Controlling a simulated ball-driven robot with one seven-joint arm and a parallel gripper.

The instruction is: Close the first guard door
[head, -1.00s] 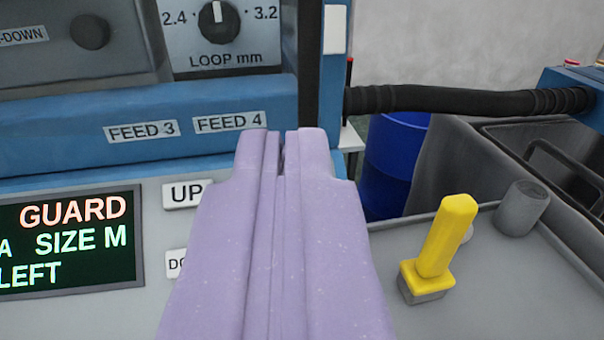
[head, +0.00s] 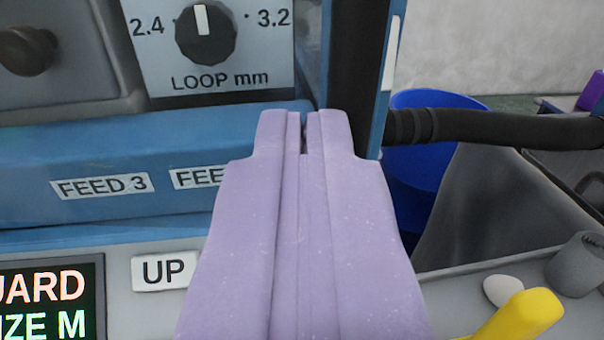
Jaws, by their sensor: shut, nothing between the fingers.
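My gripper (head: 303,122) is lilac and seen from behind in the middle of the head view. Its fingers are together with nothing between them. Just beyond the fingertips stand a dark upright strip (head: 352,60) and a blue upright edge (head: 381,75) with a white strip on it. I cannot tell if these belong to the first guard door or to the machine frame, nor if the fingertips touch them. A display screen (head: 50,297) at the lower left is cut off and shows "UARD" and "ZE M".
A blue beam (head: 110,155) with feed labels crosses the left. Above it is a loop dial (head: 205,35). An UP button (head: 164,271) is below. A yellow lever (head: 525,318) rises at the lower right. A black hose (head: 480,129) runs right, before a blue barrel (head: 415,155).

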